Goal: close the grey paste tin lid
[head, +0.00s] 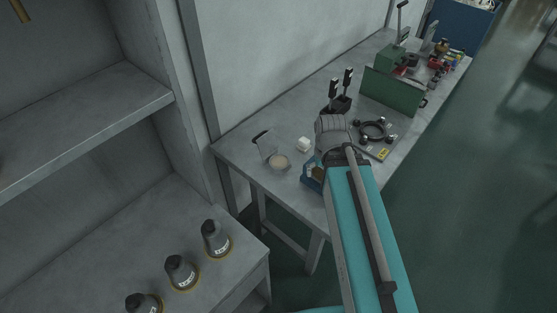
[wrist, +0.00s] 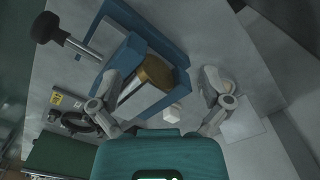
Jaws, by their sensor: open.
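In the head view the grey paste tin (head: 278,161), round with a beige top face, stands at the near left of the workbench. Its lid (head: 265,143) stands up open behind it, with a dark tab at its top. In the wrist view my gripper (wrist: 161,82) is open, with nothing between its fingers. A pale lid-like plate (wrist: 246,123) lies beyond the right finger. The tin seems to be behind that finger and is mostly hidden. In the head view my arm hides my gripper's fingers.
A small white block (head: 303,144) sits beside the tin. A blue fixture (head: 311,178) holding a metal cylinder (wrist: 146,78) is close by. A black ring (head: 373,130), black-handled tools (head: 341,95) and a green box (head: 391,92) occupy the bench further right. Shelves stand left.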

